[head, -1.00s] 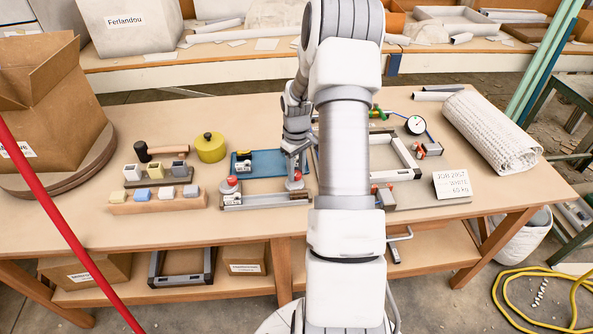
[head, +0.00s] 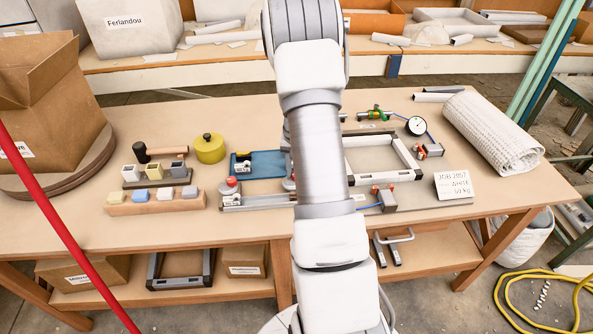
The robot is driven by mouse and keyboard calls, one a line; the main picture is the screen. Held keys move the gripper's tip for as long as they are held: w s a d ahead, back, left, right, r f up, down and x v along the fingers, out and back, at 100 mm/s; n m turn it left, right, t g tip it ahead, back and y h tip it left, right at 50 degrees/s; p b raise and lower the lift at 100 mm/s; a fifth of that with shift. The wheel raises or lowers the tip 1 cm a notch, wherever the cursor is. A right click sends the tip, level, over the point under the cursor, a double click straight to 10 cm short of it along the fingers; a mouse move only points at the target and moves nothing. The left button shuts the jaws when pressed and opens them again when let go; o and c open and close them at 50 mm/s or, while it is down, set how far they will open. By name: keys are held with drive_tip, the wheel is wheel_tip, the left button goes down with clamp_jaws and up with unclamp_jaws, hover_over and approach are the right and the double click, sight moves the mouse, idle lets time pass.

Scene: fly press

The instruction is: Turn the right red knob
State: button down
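The grey press fixture (head: 255,201) lies near the front of the table, left of my arm. A red knob (head: 229,184) stands upright at its left end. The fixture's right end, where the right red knob sits, is mostly covered by my arm; only a small grey round part (head: 289,185) shows at the arm's edge. My gripper is hidden behind my own arm, so its fingers and its distance from the knob cannot be seen.
A blue tray (head: 267,165) lies behind the fixture. A grey frame (head: 410,162), a dial gauge (head: 416,125) and a white sign (head: 453,186) are right of my arm. Small blocks (head: 160,194) and a yellow round tin (head: 209,149) are at left.

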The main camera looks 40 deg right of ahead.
drive_tip(key=shift+m, duration=0.8)
drive_tip(key=c, duration=0.5)
unclamp_jaws()
wheel_tip(320, 180, up, 18)
drive_tip(key=shift+f+p, duration=0.25)
drive_tip(key=shift+p, duration=0.75)
